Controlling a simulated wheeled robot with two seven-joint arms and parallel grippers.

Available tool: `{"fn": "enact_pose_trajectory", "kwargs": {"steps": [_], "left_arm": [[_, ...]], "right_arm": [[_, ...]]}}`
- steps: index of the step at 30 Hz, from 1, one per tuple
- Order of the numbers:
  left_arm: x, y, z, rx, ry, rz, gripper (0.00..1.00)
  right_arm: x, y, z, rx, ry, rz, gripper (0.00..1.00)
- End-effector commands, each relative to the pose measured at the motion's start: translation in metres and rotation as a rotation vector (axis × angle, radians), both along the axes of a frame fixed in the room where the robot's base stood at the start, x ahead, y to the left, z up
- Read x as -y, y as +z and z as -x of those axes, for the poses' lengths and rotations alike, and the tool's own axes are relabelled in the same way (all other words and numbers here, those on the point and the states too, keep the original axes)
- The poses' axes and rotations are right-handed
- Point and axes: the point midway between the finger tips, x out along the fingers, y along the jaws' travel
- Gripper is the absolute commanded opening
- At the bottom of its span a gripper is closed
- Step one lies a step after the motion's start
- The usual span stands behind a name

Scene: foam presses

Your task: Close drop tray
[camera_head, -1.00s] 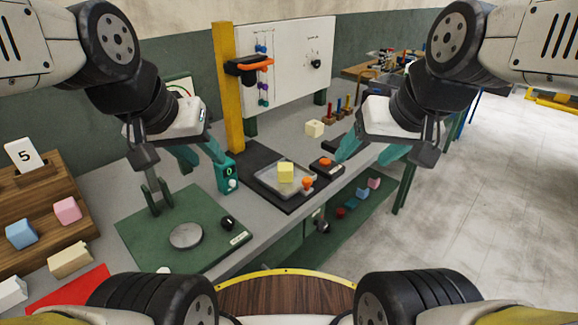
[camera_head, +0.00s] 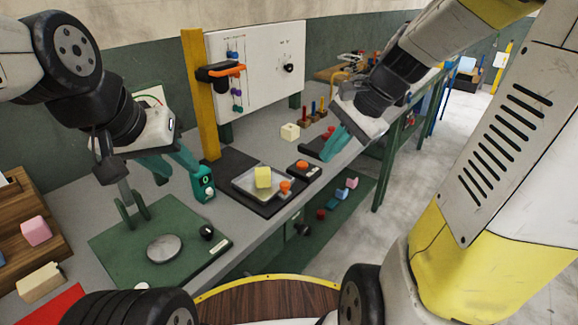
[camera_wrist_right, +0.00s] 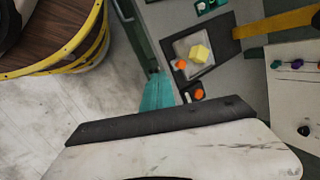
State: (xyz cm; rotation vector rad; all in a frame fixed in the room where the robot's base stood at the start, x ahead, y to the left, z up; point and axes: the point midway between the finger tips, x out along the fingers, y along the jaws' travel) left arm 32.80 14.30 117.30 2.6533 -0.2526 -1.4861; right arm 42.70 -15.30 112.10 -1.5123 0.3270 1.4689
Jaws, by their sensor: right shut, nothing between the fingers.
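A pale shallow tray (camera_head: 247,189) with an orange knob (camera_head: 285,187) at its front right lies on a black base plate, with a yellow foam cube (camera_head: 263,177) in it. The tray (camera_wrist_right: 180,50) also shows in the right wrist view. I cannot tell from its look whether this is the drop tray. My right gripper (camera_head: 328,157) is shut and empty, up and to the right of the tray and apart from it. Its teal fingers (camera_wrist_right: 158,92) are together in the wrist view. My left gripper (camera_head: 182,178) is open, its fingers apart, beside a small green device (camera_head: 204,185).
A yellow post (camera_head: 200,95) with an orange-handled clamp stands behind the tray. A box with an orange button (camera_head: 302,165) is right of it. Below the table edge, a green shelf (camera_head: 335,222) holds several coloured blocks. A green press plate (camera_head: 200,262) is front left.

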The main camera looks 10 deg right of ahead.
Motion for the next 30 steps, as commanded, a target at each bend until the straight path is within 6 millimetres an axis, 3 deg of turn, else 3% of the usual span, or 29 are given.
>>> {"fn": "enact_pose_trajectory", "kwargs": {"steps": [1, 6, 10, 15, 20, 30], "left_arm": [[0.000, 0.000, 0.000, 0.000, 0.000, 0.000, 0.36], [0.000, 0.000, 0.000, 0.000, 0.000, 0.000, 0.36], [0.000, 0.000, 0.000, 0.000, 0.000, 0.000, 0.36], [0.000, 0.000, 0.000, 0.000, 0.000, 0.000, 0.36], [0.000, 0.000, 0.000, 0.000, 0.000, 0.000, 0.36], [0.000, 0.000, 0.000, 0.000, 0.000, 0.000, 0.36]], "right_arm": [[0.008, -0.015, -0.016, -0.085, -0.113, -0.068, 0.00], [0.030, -0.056, -0.059, -0.323, -0.461, -0.275, 0.00], [0.045, -0.082, -0.080, -0.446, -0.644, -0.382, 0.00], [0.053, -0.097, -0.091, -0.517, -0.747, -0.443, 0.00], [0.044, -0.108, -0.094, -0.525, -0.754, -0.449, 0.00], [0.000, -0.161, -0.107, -0.525, -0.752, -0.445, 0.00]]}}
